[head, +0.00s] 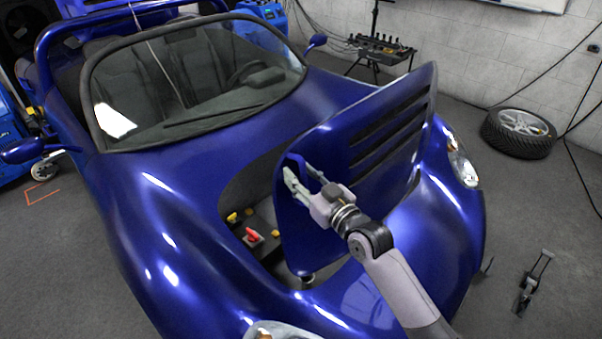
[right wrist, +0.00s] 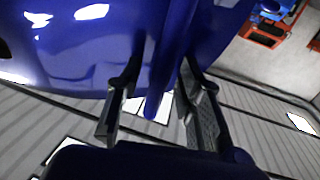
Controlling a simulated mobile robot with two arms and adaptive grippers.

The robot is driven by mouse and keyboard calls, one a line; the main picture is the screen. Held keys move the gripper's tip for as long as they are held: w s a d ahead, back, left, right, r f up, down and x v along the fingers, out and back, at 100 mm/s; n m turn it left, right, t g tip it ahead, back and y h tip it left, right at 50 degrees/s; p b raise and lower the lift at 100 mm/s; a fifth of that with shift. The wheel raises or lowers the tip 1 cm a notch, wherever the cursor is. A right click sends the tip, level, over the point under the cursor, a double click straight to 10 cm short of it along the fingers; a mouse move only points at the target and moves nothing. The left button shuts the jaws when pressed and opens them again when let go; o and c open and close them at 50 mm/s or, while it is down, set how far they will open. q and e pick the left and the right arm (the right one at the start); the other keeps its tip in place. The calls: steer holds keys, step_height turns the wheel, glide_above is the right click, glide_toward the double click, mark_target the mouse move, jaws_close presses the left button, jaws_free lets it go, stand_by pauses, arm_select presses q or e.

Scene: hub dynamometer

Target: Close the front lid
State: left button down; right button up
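The front lid (head: 345,130) of the blue car stands raised and tilted over the front opening (head: 250,200). It is blue with dark slots. My right gripper (head: 298,178) is at the lid's near left edge, with its arm coming in from below. In the right wrist view, my right gripper's two fingers (right wrist: 160,100) are apart, with a blue edge of the lid (right wrist: 161,80) reaching between them. I see gaps beside that edge and cannot tell whether either finger touches it. My left gripper is not in view.
The blue car body (head: 190,210) fills the middle, with the windshield (head: 190,80) behind the opening. A red knob (head: 252,235) shows inside the opening. A wheel (head: 520,130) lies on the floor at right, and a black tool (head: 530,285) nearer. A stand (head: 380,50) is behind.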

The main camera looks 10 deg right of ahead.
steer(key=shift+w, duration=0.1)
steer(key=shift+c, duration=0.2)
jaws_close()
steer(key=shift+f, duration=0.1)
stand_by(0.6)
